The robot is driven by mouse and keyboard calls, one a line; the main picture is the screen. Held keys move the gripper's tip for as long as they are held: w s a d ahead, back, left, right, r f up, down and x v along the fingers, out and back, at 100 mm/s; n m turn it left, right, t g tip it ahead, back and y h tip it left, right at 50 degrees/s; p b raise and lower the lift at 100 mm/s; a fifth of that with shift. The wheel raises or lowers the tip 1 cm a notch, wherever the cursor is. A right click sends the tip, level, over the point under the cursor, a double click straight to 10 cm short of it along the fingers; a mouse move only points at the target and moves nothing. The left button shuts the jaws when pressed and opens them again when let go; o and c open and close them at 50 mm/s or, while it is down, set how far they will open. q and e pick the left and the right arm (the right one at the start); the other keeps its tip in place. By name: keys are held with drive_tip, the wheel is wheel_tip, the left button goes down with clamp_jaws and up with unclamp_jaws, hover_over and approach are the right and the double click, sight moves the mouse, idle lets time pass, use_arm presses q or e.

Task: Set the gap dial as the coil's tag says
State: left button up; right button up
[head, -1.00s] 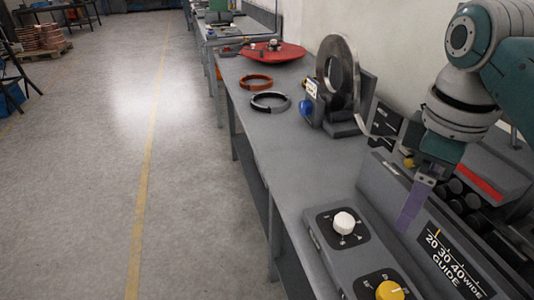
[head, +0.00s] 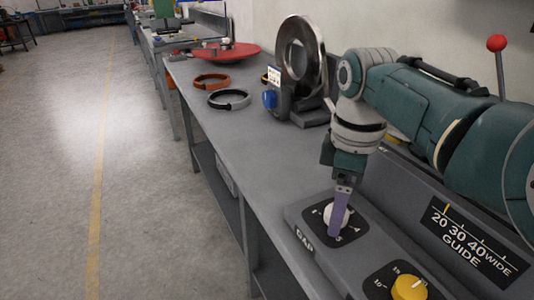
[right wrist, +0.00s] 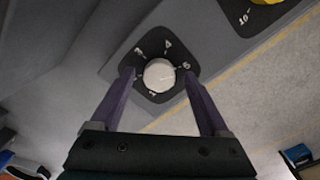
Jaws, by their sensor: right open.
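The gap dial is a white round knob (head: 328,213) on a black numbered plate, with GAP lettered beside it. My right gripper (head: 337,224) points down over it with its purple fingers open. In the right wrist view the knob (right wrist: 159,74) sits between the two spread fingertips, with space showing on both sides. I cannot tell its setting for sure. The coil (head: 291,45) is a shiny metal strip roll standing upright on a holder. Its white tag (head: 273,75) faces me, but the writing is too small to read. My left gripper is out of view.
A yellow dial (head: 409,288) sits nearer on the same panel. A GUIDE scale (head: 470,237) and a red-balled lever (head: 497,44) are at right. An orange ring (head: 211,81), a dark grey ring (head: 229,99) and a red disc (head: 228,52) lie farther along the bench.

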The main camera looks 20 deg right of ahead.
drive_tip(key=shift+f, duration=0.15)
drive_tip(key=shift+c, duration=0.3)
clamp_jaws()
idle(0.3)
